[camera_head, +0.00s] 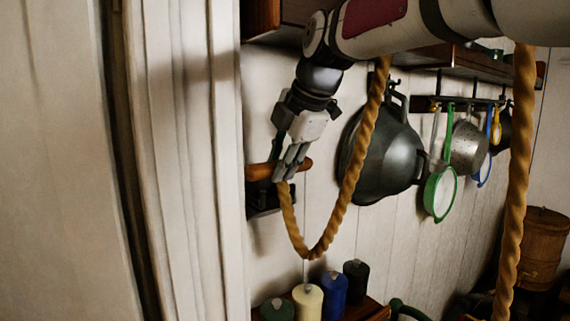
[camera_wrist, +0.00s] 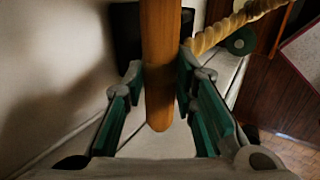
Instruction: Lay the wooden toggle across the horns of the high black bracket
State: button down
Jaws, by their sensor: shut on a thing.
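The wooden toggle (camera_head: 257,172) is an orange-brown rod, held roughly level near the wall. My gripper (camera_head: 281,172) points down and is shut on it. In the wrist view the toggle (camera_wrist: 160,55) runs between the green-padded fingers (camera_wrist: 160,85). A thick tan rope (camera_head: 345,190) meets the toggle beside my fingers, hangs in a loop and rises to the right. The black bracket (camera_head: 260,205) is on the wall just below the toggle; a dark part of it shows behind the toggle in the wrist view (camera_wrist: 126,32). My fingers and the toggle hide its horns, so I cannot tell whether they touch.
Strainers and pans hang from a rack (camera_head: 460,102) farther right. Several thread spools (camera_head: 308,300) stand on a small shelf below. A pale door frame (camera_head: 190,160) is close on the left.

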jog(key=shift+w+a+f+b, duration=0.45)
jog(key=shift+w+f, duration=0.25)
jog(key=shift+f, duration=0.05)
jog(key=shift+w+a+f+b, duration=0.45)
jog(key=shift+w+f+b, duration=0.05)
jog(key=shift+w+f, duration=0.2)
jog(key=shift+w+a+f+b, duration=0.45)
jog(key=shift+w+f, duration=0.2)
jog(key=shift+f, duration=0.1)
jog(key=shift+f+b, duration=0.4)
jog(key=shift+f, duration=0.05)
jog(key=c, duration=1.2)
grip_release()
jog(key=shift+d+r, duration=0.1)
jog(key=shift+r, duration=0.05)
